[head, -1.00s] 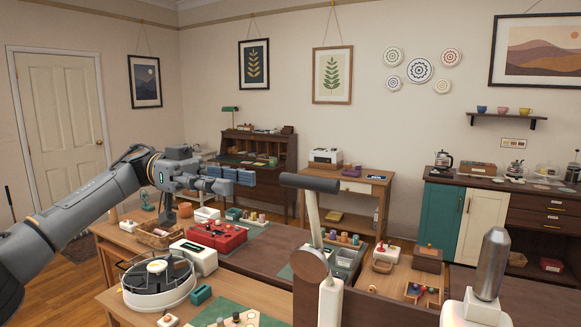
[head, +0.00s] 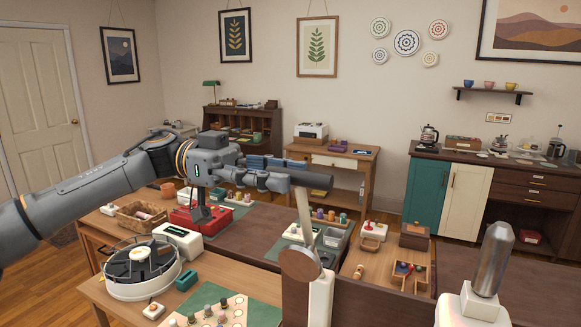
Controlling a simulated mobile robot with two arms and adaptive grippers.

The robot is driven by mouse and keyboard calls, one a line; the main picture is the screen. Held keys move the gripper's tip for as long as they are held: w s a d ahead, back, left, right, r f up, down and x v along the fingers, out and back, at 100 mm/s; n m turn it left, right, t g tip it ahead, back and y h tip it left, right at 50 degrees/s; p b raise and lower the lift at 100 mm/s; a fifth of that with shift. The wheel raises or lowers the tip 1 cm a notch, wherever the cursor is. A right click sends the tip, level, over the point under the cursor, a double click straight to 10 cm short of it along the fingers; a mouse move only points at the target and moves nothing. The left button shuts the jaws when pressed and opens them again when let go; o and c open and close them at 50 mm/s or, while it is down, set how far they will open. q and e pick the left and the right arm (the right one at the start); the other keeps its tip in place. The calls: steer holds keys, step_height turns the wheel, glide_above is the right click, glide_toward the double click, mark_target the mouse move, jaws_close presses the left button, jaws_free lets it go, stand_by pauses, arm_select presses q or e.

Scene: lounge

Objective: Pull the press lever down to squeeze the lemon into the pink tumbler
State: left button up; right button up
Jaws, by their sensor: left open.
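The press lever (head: 305,215) is a white arm that rises from a brown round pivot on a white post in the lower middle. A dark cylindrical handle (head: 315,181) lies crosswise at its top; the lever stands nearly upright. My left gripper (head: 290,172) reaches in from the left, with its open fingers at the left end of the handle. They overlap the handle in the picture; I cannot tell whether they touch it. The lemon and the pink tumbler are not seen. My right gripper is out of view.
A steel cylinder on a white base (head: 489,270) stands at the lower right. A round white device (head: 142,268), a red box (head: 198,218) and a wicker basket (head: 141,214) crowd the tables below my left arm. A wooden tray (head: 385,268) lies beyond the lever.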

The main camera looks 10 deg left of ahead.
arm_select(q)
steer(key=shift+s+d+r, duration=0.1)
steer(key=shift+s+d, duration=0.15)
steer(key=shift+d, duration=0.25)
steer(key=shift+s+d, duration=0.1)
steer(key=shift+d, duration=0.3)
steer(key=shift+c, duration=0.2)
jaws_close()
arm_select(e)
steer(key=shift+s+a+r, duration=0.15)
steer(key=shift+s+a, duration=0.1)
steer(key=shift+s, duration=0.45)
